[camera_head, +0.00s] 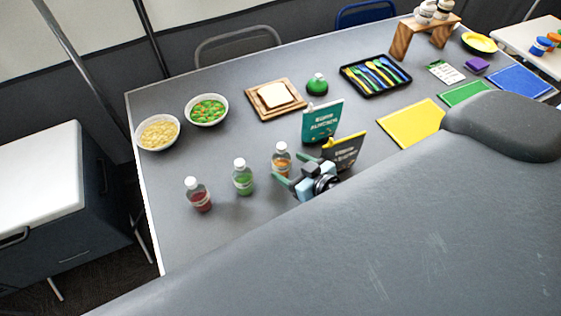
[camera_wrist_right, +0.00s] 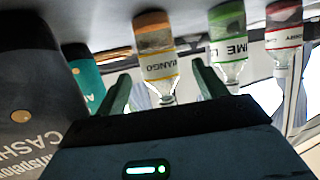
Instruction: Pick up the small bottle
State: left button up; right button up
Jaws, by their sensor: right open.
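Three small bottles stand upright on the grey table. The red bottle (camera_head: 199,195) is at the left, the green bottle (camera_head: 243,178) is in the middle, and the orange bottle (camera_head: 281,158) is at the right. In the right wrist view, the picture is upside down and the orange bottle (camera_wrist_right: 156,55) reads "MANGO". My right gripper (camera_head: 300,167) is open beside the orange bottle; in the wrist view the bottle shows between its fingers (camera_wrist_right: 162,82), not gripped. The green bottle (camera_wrist_right: 228,48) and red bottle (camera_wrist_right: 284,38) also show there. My left gripper is not in view.
A teal sign (camera_head: 322,121) and a black sign (camera_head: 344,152) stand close by my right gripper. Behind are bowls (camera_head: 207,110), a bread board (camera_head: 275,99) and a cutlery tray (camera_head: 376,75). The table left of the red bottle is clear.

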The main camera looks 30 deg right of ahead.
aim_at(278, 158)
jog(key=shift+w+a+f, duration=0.1)
jog(key=shift+w+f, duration=0.05)
jog(key=shift+w, duration=0.35)
jog(key=shift+w+f, duration=0.1)
jog(key=shift+w, duration=0.1)
jog(key=shift+w+a, duration=0.1)
jog(key=shift+w, duration=0.25)
jog(key=x, duration=0.4)
jog(key=shift+w, duration=0.1)
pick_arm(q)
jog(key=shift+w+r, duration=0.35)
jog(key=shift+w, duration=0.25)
pick_arm(e)
jog(key=c, duration=1)
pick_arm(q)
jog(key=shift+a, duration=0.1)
pick_arm(e)
jog(key=shift+o, duration=0.2)
